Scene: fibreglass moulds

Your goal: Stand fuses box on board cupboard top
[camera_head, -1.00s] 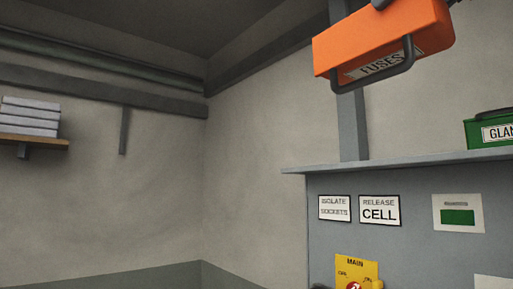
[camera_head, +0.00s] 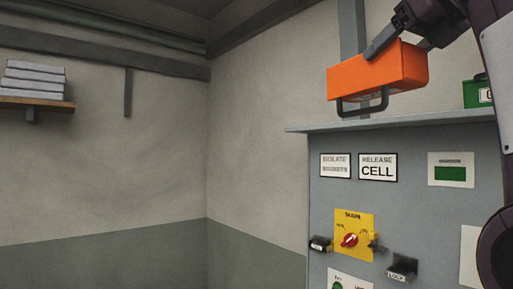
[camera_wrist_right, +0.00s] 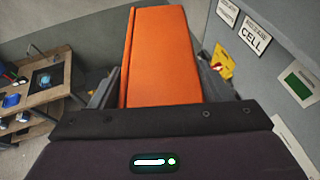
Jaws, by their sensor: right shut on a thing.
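The orange fuses box (camera_head: 372,76) is in the upper right of the head view, its dark handle (camera_head: 362,108) low on the side facing me. My right gripper (camera_head: 388,45) is shut on the box from above. The orange box (camera_wrist_right: 162,55) also shows between the fingers in the right wrist view. The grey board cupboard top (camera_head: 400,122) is below the box, and a strip of wall shows between them. The handle's lower edge comes close to the top's edge in the picture; I cannot tell whether they touch. My left gripper is out of view.
A green box (camera_head: 476,93) stands on the cupboard top at the right, partly behind my arm. The cupboard front (camera_head: 330,195) carries labels, a yellow main switch (camera_head: 353,235) and a lock. A wall shelf (camera_head: 40,104) with stacked grey items is at the left.

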